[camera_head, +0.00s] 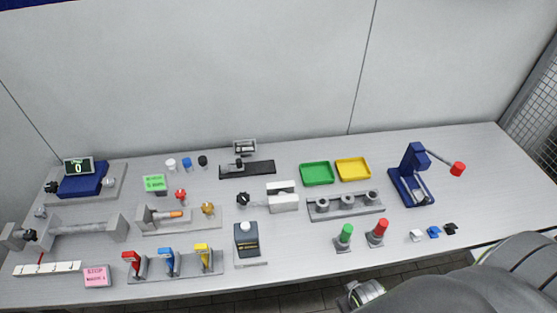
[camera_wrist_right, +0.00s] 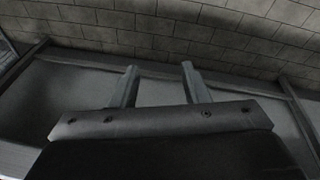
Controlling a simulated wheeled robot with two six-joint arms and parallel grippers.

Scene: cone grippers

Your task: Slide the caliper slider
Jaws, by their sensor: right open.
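What looks like the caliper is a dark flat bar (camera_head: 262,167) lying near the back middle of the table. A small grey and black slider (camera_head: 239,164) sits on its left half, and a small display box (camera_head: 245,146) stands just behind it. My right gripper (camera_wrist_right: 160,86) shows in the right wrist view, its two fingers apart with nothing between them. It is far from the caliper, over a floor area near a tiled surface. My left gripper is in neither view.
A grey clamp-like block (camera_head: 283,202) stands in front of the caliper. Green (camera_head: 317,174) and yellow (camera_head: 352,169) trays lie to its right, and three small knobs (camera_head: 187,164) to its left. A blue lever press (camera_head: 411,182) stands at the right. My own arm covers the lower right corner.

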